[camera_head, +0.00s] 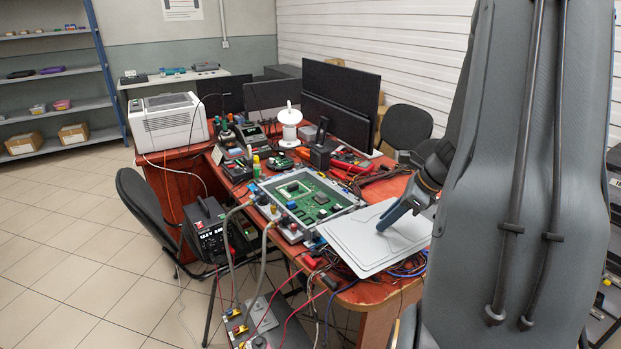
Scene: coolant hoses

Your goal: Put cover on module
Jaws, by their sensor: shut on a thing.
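The cover (358,238) is a flat, light grey panel with rounded corners. It is at the front right of the red table, tilted, with its near corner reaching past the table's front edge. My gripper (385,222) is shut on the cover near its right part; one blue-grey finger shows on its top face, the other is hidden. The module (328,207) is a grey open frame with a green circuit board inside, lying on the table left of and behind the cover. The board is uncovered. The cover's left edge is close to the module's right corner; I cannot tell whether they touch.
Grey hoses (264,262) run from the module's front side down to a unit (262,325) on the floor. Cables crowd the table edge under the cover. A black chair (150,215) is at left.

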